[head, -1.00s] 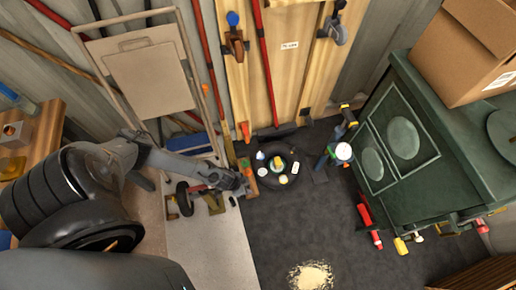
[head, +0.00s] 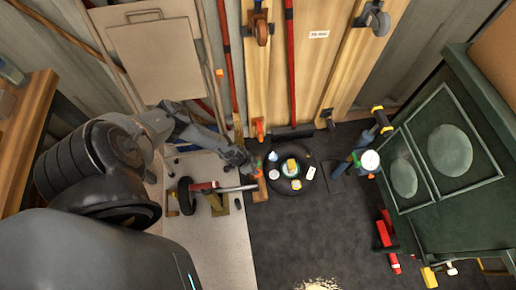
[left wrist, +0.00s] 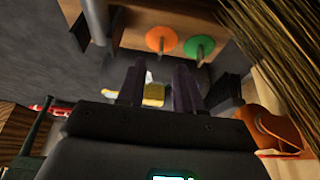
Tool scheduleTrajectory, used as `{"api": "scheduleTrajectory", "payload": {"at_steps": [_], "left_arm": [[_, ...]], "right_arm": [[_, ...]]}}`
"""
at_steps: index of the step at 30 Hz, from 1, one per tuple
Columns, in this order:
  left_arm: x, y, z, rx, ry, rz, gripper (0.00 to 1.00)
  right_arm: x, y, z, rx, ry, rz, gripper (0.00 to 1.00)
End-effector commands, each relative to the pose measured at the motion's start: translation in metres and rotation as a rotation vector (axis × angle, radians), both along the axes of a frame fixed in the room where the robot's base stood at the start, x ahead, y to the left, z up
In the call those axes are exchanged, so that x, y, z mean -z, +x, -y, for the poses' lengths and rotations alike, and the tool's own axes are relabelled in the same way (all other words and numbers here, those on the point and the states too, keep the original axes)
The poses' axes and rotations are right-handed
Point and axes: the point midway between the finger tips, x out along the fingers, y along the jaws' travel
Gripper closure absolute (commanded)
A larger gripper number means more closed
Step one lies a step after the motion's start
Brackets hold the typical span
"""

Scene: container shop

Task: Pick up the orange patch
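The orange patch (left wrist: 162,39) shows in the left wrist view as a flat orange disc with a thin stem, at a brown wooden block. A similar green disc (left wrist: 199,46) is just to its right. My left gripper (left wrist: 160,68) has its two dark fingers apart with nothing held between them. The orange disc is beyond the fingertips, apart from them. In the head view my left gripper (head: 248,168) is at the wooden block (head: 262,187), left of the black tire, and largely hides the patches. My right gripper is in neither view.
A black tire (head: 271,186) lies on the dark floor with small bottles and a yellow item inside. A brush (left wrist: 262,30) and an orange object (left wrist: 270,130) are close on the right in the wrist view. A green cabinet (head: 440,170) stands at right; the front floor is mostly clear.

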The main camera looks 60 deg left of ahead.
Motion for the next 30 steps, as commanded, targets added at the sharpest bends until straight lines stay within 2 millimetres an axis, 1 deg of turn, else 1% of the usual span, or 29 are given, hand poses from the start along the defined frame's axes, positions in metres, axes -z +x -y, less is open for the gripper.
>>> {"api": "scheduleTrajectory", "payload": {"at_steps": [9, 12, 16, 25, 26, 30], "left_arm": [[0.033, 0.008, 0.003, 0.001, 0.000, 0.001, 0.65], [0.042, 0.011, 0.004, 0.001, 0.000, 0.000, 0.65], [0.047, 0.014, 0.005, 0.000, 0.001, 0.001, 0.65], [0.048, 0.015, 0.005, -0.001, 0.000, 0.000, 0.65], [0.048, 0.015, 0.005, -0.001, 0.000, 0.000, 0.66], [0.048, 0.015, 0.005, -0.001, 0.000, 0.000, 0.88]], "right_arm": [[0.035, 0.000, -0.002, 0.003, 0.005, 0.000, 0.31], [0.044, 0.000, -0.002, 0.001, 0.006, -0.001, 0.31], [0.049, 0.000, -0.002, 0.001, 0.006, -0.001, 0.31], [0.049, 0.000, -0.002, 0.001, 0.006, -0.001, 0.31], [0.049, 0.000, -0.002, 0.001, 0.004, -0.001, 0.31], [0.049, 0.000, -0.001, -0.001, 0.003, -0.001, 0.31]]}}
